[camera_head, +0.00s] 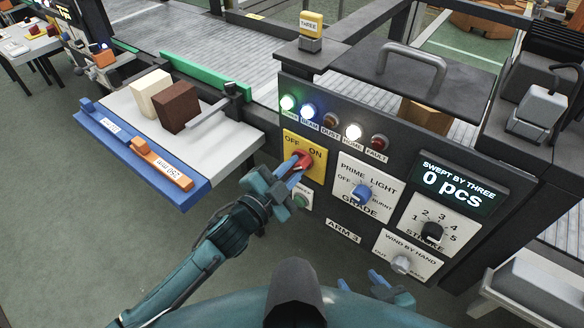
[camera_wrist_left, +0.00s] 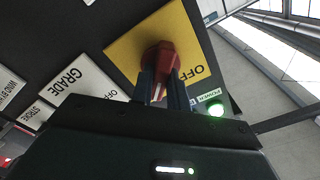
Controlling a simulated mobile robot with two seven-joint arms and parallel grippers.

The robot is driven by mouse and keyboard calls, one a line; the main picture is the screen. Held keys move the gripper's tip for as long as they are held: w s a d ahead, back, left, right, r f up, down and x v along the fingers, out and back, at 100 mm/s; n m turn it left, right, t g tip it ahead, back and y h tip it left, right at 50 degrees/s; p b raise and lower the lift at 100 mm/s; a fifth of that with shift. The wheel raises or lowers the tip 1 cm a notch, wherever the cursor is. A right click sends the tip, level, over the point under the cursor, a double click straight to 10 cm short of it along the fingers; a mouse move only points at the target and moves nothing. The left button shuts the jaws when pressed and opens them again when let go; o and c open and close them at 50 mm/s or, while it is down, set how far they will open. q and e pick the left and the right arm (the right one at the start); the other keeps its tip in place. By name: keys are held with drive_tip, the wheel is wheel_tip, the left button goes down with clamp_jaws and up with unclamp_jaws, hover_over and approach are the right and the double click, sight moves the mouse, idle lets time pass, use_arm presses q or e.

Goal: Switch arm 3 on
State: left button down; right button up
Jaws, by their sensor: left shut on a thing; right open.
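The red rotary switch (camera_head: 303,158) sits on a yellow OFF/ON plate (camera_head: 316,169) on the dark panel labelled ARM 3 (camera_head: 343,231). My left gripper (camera_head: 291,169) is shut on the switch, with its blue fingers on either side of the handle. The wrist view shows the red switch (camera_wrist_left: 160,58) between the two fingers (camera_wrist_left: 167,92) and a pale mark on it. The fingers partly hide the handle, and I cannot tell which word it points at. The green power lamp (camera_head: 288,102) is lit. My right gripper (camera_head: 379,292) is open and empty, low before the panel.
Blue BEAM (camera_head: 308,110) and white HOME (camera_head: 353,131) lamps are lit; FAULT (camera_head: 379,142) looks unlit. A grade knob (camera_head: 362,193), stroke knob (camera_head: 432,232) and hand-wind knob (camera_head: 401,264) are to the right. A tray with two blocks (camera_head: 175,108) juts out left.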

idle(0.5)
use_arm(q)
drive_tip(key=c, duration=1.4)
unclamp_jaws()
drive_tip(key=shift+o, duration=0.2)
drive_tip(key=b+v, duration=0.1)
drive_tip(key=v, duration=1.2)
drive_tip(key=shift+s+a, duration=0.1)
drive_tip(key=s+a+f+n+g+y+p, duration=0.1)
drive_tip(key=s+a+f+n+g+y, duration=0.1)
drive_tip(key=f+n, duration=0.4)
drive_tip(key=s+a+f+n+g+y+p, duration=0.1)
drive_tip(key=s+a+f+n+g+y, duration=0.1)
drive_tip(key=s+a+f+n+y, duration=0.2)
wheel_tip(320, 180, down, 3)
drive_tip(key=s+n+y, duration=0.1)
drive_tip(key=s+n, duration=0.2)
drive_tip(key=shift+r, duration=0.2)
